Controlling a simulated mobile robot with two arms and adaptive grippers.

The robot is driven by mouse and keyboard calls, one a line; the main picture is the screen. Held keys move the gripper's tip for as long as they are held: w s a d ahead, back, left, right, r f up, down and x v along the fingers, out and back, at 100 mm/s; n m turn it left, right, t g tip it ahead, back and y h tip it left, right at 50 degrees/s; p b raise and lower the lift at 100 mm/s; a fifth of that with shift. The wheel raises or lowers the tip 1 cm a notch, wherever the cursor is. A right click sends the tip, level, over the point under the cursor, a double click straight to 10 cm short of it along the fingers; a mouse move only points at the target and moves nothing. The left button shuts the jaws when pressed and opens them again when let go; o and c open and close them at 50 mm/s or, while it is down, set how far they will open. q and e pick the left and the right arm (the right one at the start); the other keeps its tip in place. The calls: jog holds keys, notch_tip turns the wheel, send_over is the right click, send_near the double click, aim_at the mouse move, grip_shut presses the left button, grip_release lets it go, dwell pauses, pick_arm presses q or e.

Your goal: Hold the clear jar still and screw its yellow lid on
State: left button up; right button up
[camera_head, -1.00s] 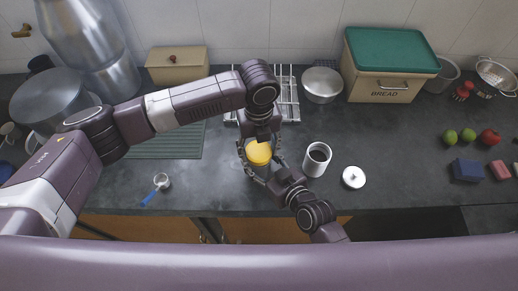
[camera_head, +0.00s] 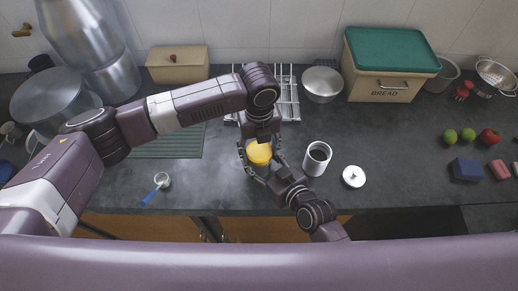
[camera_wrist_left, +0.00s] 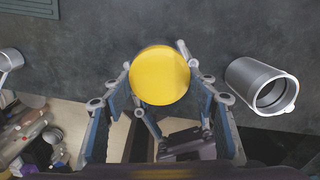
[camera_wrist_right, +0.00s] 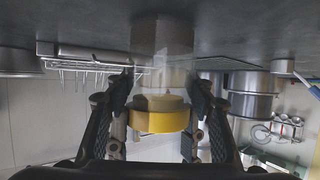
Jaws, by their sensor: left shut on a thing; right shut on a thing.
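The round yellow lid (camera_head: 259,153) is at the top of the clear jar (camera_wrist_right: 166,75), which stands on the dark counter. I cannot tell how far it is threaded. My left gripper (camera_wrist_left: 158,68) comes from above and is shut on the lid; the lid's flat top (camera_wrist_left: 160,75) shows between its fingers. My right gripper (camera_wrist_right: 160,88) comes in low from the front and is shut on the jar, lower than the lid. The right wrist view is upside down, with the lid (camera_wrist_right: 158,116) below the jar. In the head view the jar is mostly hidden by the lid and fingers.
A white lid with a knob (camera_head: 354,176) lies further right. A wire rack (camera_head: 287,95) is behind. A blue-handled scoop (camera_head: 158,186) lies to the left. The counter's front edge is near.

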pick_arm(q)
jog(key=shift+s+a+f, duration=0.15)
jog(key=shift+a+f, duration=0.05)
jog(key=shift+f, duration=0.35)
jog(key=shift+c, duration=0.5)
jog(key=o, duration=1)
jog(key=shift+d+r, duration=0.1)
jog(key=shift+r, duration=0.35)
notch_tip(320, 180, up, 4)
jog(key=shift+r, duration=0.1)
jog(key=shift+c, duration=0.8)
